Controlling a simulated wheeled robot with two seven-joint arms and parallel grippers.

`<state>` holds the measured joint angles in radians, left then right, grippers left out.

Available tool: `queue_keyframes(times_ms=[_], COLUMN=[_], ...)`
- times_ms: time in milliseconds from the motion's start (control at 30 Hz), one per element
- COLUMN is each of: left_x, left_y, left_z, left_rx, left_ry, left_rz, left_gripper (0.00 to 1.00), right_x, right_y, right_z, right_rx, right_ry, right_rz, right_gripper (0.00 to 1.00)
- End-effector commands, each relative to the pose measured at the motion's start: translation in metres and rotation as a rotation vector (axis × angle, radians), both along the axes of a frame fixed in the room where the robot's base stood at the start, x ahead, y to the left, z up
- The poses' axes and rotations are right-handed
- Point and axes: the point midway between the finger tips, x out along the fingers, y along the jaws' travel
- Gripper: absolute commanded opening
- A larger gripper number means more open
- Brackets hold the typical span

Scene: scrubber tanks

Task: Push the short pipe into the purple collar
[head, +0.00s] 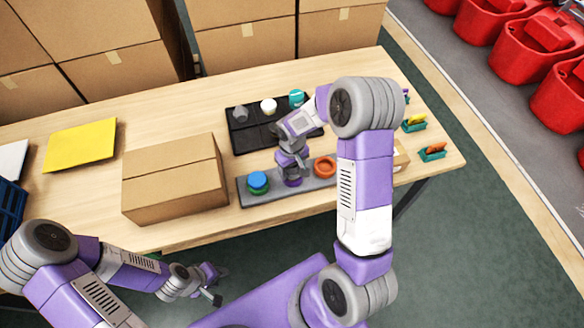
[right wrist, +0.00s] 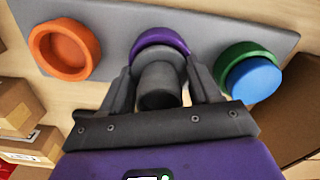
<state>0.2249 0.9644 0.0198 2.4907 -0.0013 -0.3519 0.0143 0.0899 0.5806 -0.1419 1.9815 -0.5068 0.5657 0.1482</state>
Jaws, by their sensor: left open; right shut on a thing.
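The short pipe (right wrist: 160,88) is a dark grey hollow cylinder. It sits between the two fingers of my right gripper (right wrist: 160,75), which is shut on it. The purple collar (right wrist: 160,38) shows as an arc just beyond the pipe, on the grey base plate between the orange and green collars. The pipe is in line with the collar and covers much of it; I cannot tell how deep it sits. In the head view my right gripper (head: 291,163) points down over the purple collar (head: 292,182). My left gripper (head: 212,285) is open and empty, off the table's front edge.
The grey plate (head: 308,183) also bears an orange collar (head: 325,166) and a green collar holding a blue piece (head: 257,180). Behind it a black tray (head: 245,140) holds several small parts. A cardboard box (head: 175,180) stands left; small coloured bins (head: 432,153) stand right.

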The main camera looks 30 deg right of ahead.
Motion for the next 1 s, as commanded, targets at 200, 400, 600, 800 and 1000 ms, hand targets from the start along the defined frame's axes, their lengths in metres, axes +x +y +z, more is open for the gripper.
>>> queue_keyframes(times_ms=[200, 400, 600, 800, 1000], left_x=[0.0000, 0.0000, 0.0001, 0.0000, 0.0000], left_y=[0.0000, 0.0000, 0.0000, 0.0000, 0.0000], left_z=[-0.0005, -0.0006, -0.0009, -0.0009, -0.0009], left_rx=[0.000, 0.000, 0.000, 0.000, 0.000], left_ry=[0.000, 0.000, 0.000, 0.000, 0.000], left_rz=[0.000, 0.000, 0.000, 0.000, 0.000], left_gripper=[0.43, 0.43, 0.43, 0.43, 0.43], right_x=[-0.0022, -0.0030, -0.0031, -0.0027, -0.0026], right_y=[0.0009, 0.0029, 0.0049, 0.0060, 0.0062], right_z=[-0.0037, -0.0046, -0.0046, -0.0044, -0.0044], right_rx=[0.002, 0.005, 0.008, 0.009, 0.009], right_ry=[0.007, 0.009, 0.010, 0.009, 0.009], right_rz=[-0.001, 0.000, 0.002, 0.003, 0.004], right_gripper=[0.74, 0.92, 0.92, 0.81, 0.81])
